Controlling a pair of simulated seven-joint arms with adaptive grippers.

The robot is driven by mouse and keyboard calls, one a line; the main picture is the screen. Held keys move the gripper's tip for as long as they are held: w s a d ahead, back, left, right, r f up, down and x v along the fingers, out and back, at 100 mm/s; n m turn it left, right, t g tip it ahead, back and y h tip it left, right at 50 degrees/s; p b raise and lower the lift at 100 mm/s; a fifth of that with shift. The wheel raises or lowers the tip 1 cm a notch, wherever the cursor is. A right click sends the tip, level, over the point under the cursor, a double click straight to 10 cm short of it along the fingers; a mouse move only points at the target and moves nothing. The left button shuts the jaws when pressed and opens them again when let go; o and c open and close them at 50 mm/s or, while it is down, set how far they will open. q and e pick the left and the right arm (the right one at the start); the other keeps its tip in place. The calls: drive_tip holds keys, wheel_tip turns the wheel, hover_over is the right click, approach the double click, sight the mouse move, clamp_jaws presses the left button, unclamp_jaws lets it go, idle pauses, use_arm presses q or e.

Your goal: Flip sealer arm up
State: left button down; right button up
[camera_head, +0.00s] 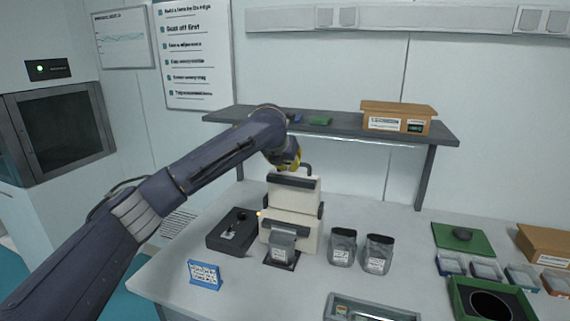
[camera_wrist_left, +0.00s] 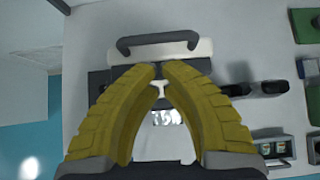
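The sealer (camera_head: 292,218) is a cream machine with dark bars, standing on the table. Its upper cream section (camera_head: 300,197) stands above the lower body, with a dark handle (camera_head: 307,168) at the top. A grey pouch (camera_head: 283,243) sits at its front. My left gripper (camera_head: 294,165) is just above and behind the sealer's top left, partly hidden by my arm. In the left wrist view its yellow fingers (camera_wrist_left: 158,70) meet or nearly meet at the tips, with nothing seen held. The dark handle (camera_wrist_left: 158,42) lies past the tips there; contact cannot be told. My right gripper is not in view.
A black box (camera_head: 231,232) and blue sign (camera_head: 205,274) stand left of the sealer. Two grey pouches (camera_head: 342,247) (camera_head: 377,253) stand to its right. A shelf (camera_head: 340,131) with a cardboard box (camera_head: 397,117) is behind. Trays and green mats (camera_head: 463,238) fill the right side.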

use_arm(q)
wheel_tip(320, 180, up, 10)
drive_tip(key=shift+f, duration=0.15)
idle(0.3)
drive_tip(key=shift+w, duration=0.15)
